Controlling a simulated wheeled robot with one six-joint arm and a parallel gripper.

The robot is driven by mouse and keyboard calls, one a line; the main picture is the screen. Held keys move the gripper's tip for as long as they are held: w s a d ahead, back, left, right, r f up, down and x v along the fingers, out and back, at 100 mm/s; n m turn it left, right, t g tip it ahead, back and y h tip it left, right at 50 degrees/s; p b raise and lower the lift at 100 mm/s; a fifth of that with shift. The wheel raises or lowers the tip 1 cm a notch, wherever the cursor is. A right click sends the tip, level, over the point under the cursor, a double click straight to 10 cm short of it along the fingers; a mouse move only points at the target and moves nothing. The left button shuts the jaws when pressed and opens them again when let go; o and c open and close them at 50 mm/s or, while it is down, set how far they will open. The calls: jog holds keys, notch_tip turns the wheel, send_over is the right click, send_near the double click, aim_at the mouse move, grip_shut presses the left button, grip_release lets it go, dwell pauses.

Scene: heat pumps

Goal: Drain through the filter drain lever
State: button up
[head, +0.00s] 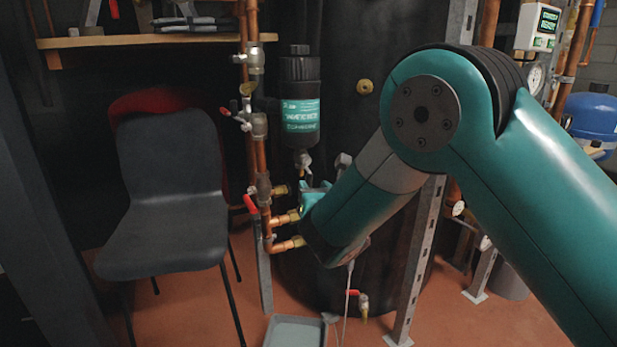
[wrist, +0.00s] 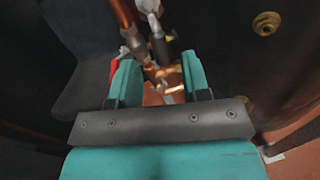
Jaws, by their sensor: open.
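The black filter (head: 300,85) with a teal label hangs upright beside the copper pipes in the head view. A small metal drain fitting (head: 304,161) sits under its bottom end. The drain lever itself is too small to make out for certain. My gripper (head: 308,190) is just below that fitting, partly hidden by my own wrist. In the wrist view my gripper (wrist: 160,80) is open, its two teal fingers apart. Metal fittings and copper pipe show beyond and between the fingers; I cannot tell whether any of them touches a finger. A grey tray (head: 295,331) lies on the floor below.
Copper pipes (head: 262,185) with red-handled valves (head: 250,204) run close to the left of my gripper. A large black tank (head: 350,110) stands behind. A metal upright (head: 415,260) is to the right, and a dark chair (head: 170,190) stands at the left.

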aim_at(309, 184)
jog(key=w, duration=0.2)
jog(key=w+a, duration=0.1)
jog(key=w, duration=0.1)
jog(key=shift+w+f, duration=0.1)
jog(key=shift+w, duration=0.25)
grip_shut()
